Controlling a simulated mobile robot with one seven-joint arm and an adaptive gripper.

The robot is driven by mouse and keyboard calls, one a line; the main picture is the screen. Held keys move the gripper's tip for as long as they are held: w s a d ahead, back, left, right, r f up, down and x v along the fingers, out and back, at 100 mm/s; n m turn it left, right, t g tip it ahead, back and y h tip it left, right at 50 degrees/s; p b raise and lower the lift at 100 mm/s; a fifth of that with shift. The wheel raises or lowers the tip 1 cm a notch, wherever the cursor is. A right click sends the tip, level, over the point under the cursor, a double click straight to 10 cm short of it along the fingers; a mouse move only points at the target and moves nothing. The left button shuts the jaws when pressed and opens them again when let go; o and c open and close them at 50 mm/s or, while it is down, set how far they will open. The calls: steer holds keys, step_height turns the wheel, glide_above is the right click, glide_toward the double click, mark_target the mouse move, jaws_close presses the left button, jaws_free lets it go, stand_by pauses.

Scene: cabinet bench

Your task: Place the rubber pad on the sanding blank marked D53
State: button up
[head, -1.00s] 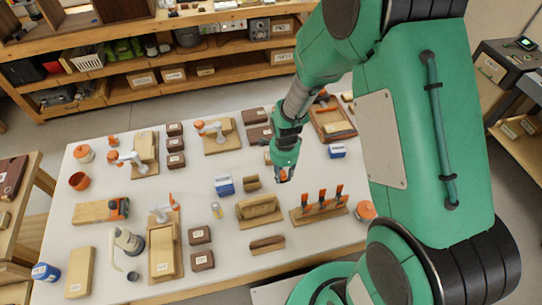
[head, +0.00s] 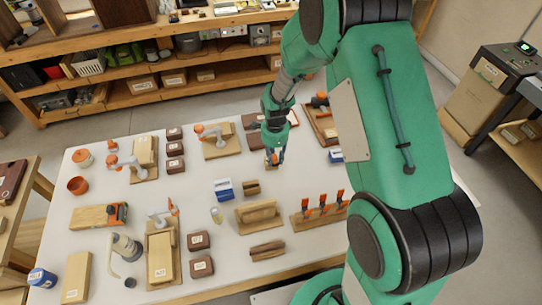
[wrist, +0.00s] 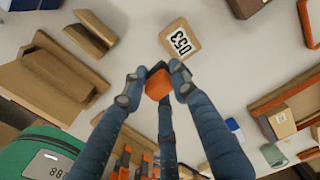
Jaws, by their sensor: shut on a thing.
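My gripper (wrist: 157,78) is shut on a small block with an orange face and a dark top, which I take to be the rubber pad (wrist: 158,86). The sanding blank marked D53 (wrist: 176,40) is a small tan block with a white label, just beyond the fingertips in the wrist view. The pad appears apart from it; the height between them is unclear. In the head view my gripper (head: 273,158) hangs over the far middle of the white table and hides most or all of that blank.
A brown block (head: 251,188) and a blue-and-white box (head: 224,189) lie nearer the front. A rack with orange-handled tools (head: 320,211) stands at front right. A wooden tray (head: 324,124) is at back right. Bare table surrounds the blank.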

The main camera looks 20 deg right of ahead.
steer(key=w, duration=0.5)
steer(key=shift+a+f, duration=0.1)
steer(key=shift+f, duration=0.15)
steer(key=shift+f+b, duration=0.6)
steer(key=shift+f, duration=1.1)
steer(key=shift+f, duration=0.15)
steer(key=o, duration=1.1)
steer(key=shift+o, duration=0.2)
step_height(320, 180, up, 12)
steer(key=p, duration=0.2)
